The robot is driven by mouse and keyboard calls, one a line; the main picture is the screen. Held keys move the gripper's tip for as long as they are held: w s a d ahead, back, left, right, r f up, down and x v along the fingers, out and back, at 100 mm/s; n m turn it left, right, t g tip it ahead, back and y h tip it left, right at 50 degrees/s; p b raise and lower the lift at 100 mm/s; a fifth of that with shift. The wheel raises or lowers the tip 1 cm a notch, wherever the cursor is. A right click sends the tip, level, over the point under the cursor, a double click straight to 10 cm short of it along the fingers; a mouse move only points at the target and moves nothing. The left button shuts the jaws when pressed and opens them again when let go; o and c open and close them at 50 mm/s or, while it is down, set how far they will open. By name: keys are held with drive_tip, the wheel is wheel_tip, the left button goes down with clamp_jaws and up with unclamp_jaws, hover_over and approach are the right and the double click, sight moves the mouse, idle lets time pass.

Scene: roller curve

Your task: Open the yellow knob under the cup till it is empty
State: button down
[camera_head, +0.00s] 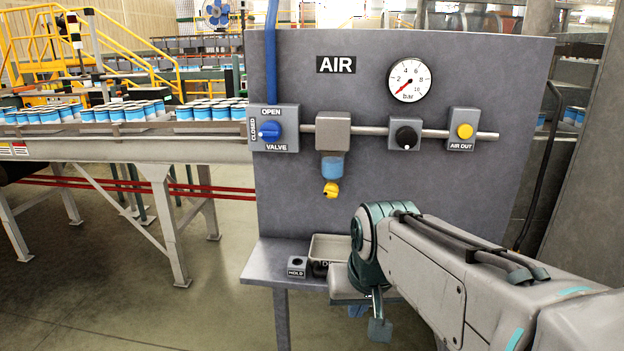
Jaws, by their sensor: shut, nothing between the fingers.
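The cup (332,168) hangs under a grey block on the panel and looks blue, as if holding liquid; its exact level is too small to read. The yellow knob (331,189) sits directly below the cup. My gripper (379,329) is low in front of the shelf, below and right of the knob, pointing down and clear of it. It is shut and empty, and partly hidden by my own wrist.
The grey panel carries a blue valve knob (270,130), a gauge (409,80) with its needle low, a black knob (406,137) and a yellow AIR OUT button (464,131). A tray (330,245) and a HOLD block (297,266) are on the shelf (265,262). A can conveyor (120,150) stands left.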

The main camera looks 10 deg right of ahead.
drive_tip(key=w+d+r+m+t, duration=0.15)
drive_tip(key=w+r, duration=0.25)
drive_tip(key=r, duration=0.4)
drive_tip(key=w+r+m+t, duration=0.15)
drive_tip(key=w+r, duration=0.25)
drive_tip(key=r, duration=0.4)
drive_tip(key=w+d+r+t, duration=0.1)
drive_tip(key=w+r+t, duration=0.1)
drive_tip(key=w+r, duration=0.35)
hover_over(336, 191)
drive_tip(key=s+d, duration=0.1)
drive_tip(key=s, duration=0.2)
drive_tip(key=shift+h, duration=0.3)
drive_tip(key=f, duration=0.5)
drive_tip(key=shift+w, duration=0.2)
drive_tip(key=shift+a+f+b, duration=0.15)
drive_tip(key=shift+f+b, duration=0.05)
drive_tip(key=shift+f, duration=0.4)
drive_tip(key=shift+a+f+b, duration=0.15)
drive_tip(key=shift+f+b, duration=0.05)
drive_tip(key=shift+f, duration=0.35)
drive_tip(key=shift+w+a+f, duration=0.1)
drive_tip(key=shift+a+f, duration=0.05)
drive_tip(key=shift+f, duration=0.45)
drive_tip(key=shift+f+m+b, duration=0.1)
drive_tip(key=shift+m+b, duration=0.2)
drive_tip(key=shift+b, duration=0.05)
